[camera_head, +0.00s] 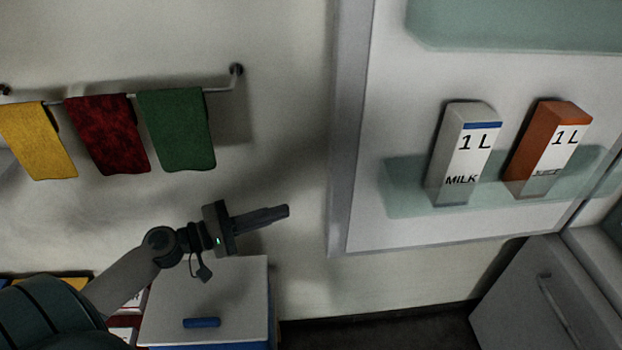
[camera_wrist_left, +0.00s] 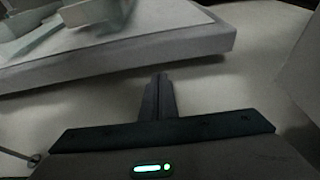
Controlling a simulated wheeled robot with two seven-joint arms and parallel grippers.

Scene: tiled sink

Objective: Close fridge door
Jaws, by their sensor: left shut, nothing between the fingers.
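The fridge door (camera_head: 355,140) stands open at the right of the head view, its inner side facing me. Its shelf holds a milk carton (camera_head: 463,155) and an orange juice carton (camera_head: 546,150). My left gripper (camera_head: 287,211) is shut and empty, left of the door's edge and apart from it in the picture. In the left wrist view the shut fingers (camera_wrist_left: 161,80) point toward the door (camera_wrist_left: 130,72), which crosses the upper part of that view. I cannot tell the exact gap. My right gripper is not in view.
Yellow, red and green towels (camera_head: 176,130) hang from a wall rail on the left. A grey cabinet (camera_head: 545,300) with a bar handle is at the lower right.

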